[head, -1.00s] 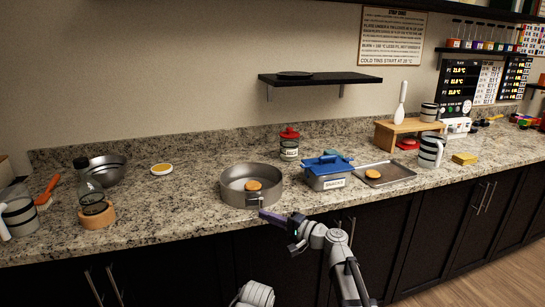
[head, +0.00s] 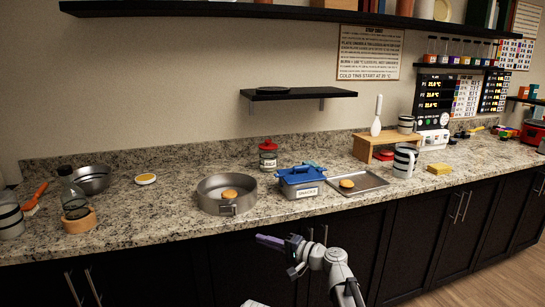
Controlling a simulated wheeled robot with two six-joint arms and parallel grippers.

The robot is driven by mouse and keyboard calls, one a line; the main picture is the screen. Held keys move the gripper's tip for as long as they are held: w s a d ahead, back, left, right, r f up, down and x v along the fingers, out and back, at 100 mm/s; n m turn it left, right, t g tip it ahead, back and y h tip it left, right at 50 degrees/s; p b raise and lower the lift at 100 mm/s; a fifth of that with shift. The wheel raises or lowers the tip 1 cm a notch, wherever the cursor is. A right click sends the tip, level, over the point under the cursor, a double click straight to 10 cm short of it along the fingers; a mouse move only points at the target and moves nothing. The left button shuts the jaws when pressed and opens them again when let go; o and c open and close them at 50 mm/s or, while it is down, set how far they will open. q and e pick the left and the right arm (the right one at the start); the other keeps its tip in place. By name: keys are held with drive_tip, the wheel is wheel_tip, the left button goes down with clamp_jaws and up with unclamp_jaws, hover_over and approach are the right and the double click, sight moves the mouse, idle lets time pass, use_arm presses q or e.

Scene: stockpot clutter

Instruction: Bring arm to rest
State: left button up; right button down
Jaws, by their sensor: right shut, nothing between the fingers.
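My right gripper (head: 270,241) is in front of the counter's front edge, below the steel pot. It is shut and empty, with its purple-tipped fingers pointing left. The right arm comes up from the bottom of the head view. A grey part of mine shows at the bottom edge, but my left gripper is not in view. The wide steel pot (head: 212,202) stands near the front edge with a round orange-brown item (head: 230,194) in it. The gripper is apart from the pot and the counter.
A blue-lidded container (head: 301,178) and a metal tray (head: 367,187) stand right of the pot. A striped mug (head: 405,160) and wooden stand (head: 363,145) are further right. A bottle (head: 72,188) and steel bowl (head: 94,182) stand left. Floor (head: 435,275) shows at lower right.

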drive_tip(key=s+d+f+n+g+h, duration=0.2)
drive_tip(key=s+d+f+g+h, duration=0.15)
drive_tip(key=s+f, duration=0.4)
drive_tip(key=s+d+f+n+g+h, duration=0.2)
drive_tip(key=s+d+f+n+h, duration=0.15)
drive_tip(key=s+f, duration=0.35)
drive_tip(key=s+d+f+g+h, duration=0.3)
drive_tip(key=s+d+f+h, duration=0.3)
drive_tip(key=s+d+h, duration=0.45)
drive_tip(key=s+a+n+y, duration=0.2)
drive_tip(key=s+a+n, duration=0.15)
drive_tip(key=a, duration=0.55)
use_arm(q)
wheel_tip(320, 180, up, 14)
drive_tip(key=p, duration=1.4)
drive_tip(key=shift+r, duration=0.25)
use_arm(e)
wheel_tip(320, 180, up, 15)
drive_tip(key=shift+n, duration=0.3)
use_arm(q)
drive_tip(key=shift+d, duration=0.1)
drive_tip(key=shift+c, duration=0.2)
use_arm(e)
drive_tip(key=shift+f+g+h, duration=0.1)
drive_tip(key=shift+g+h, duration=0.15)
